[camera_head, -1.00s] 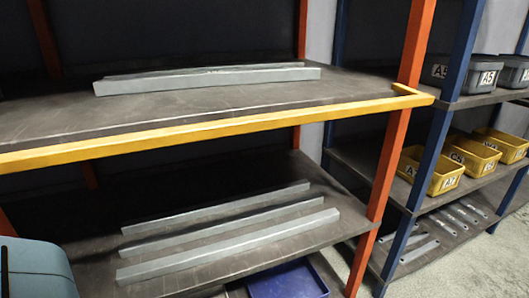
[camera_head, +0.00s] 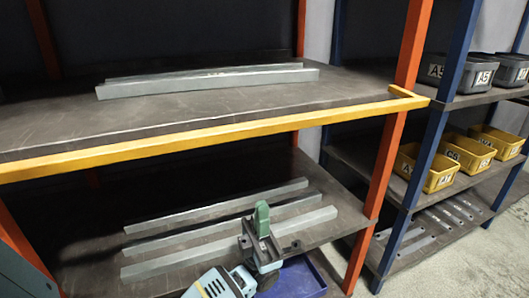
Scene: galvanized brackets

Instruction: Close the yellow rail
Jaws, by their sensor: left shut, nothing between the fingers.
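The yellow rail (camera_head: 215,135) runs across the front of the upper shelf, from the left picture edge to a corner near the orange post. A short yellow piece joins that corner to the post at the right. My left gripper (camera_head: 262,219) is below the rail, in front of the lower shelf, with its green fingers pointing up. It is shut and empty, apart from the rail. It hides part of the lower brackets. My right gripper is not in view.
Long galvanized brackets lie on the upper shelf (camera_head: 60,120) and lower shelf (camera_head: 345,215). A blue bin (camera_head: 300,279) sits below. An orange post (camera_head: 385,170) and a blue post (camera_head: 425,160) stand right. Yellow bins (camera_head: 440,178) and dark bins fill the neighbouring rack.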

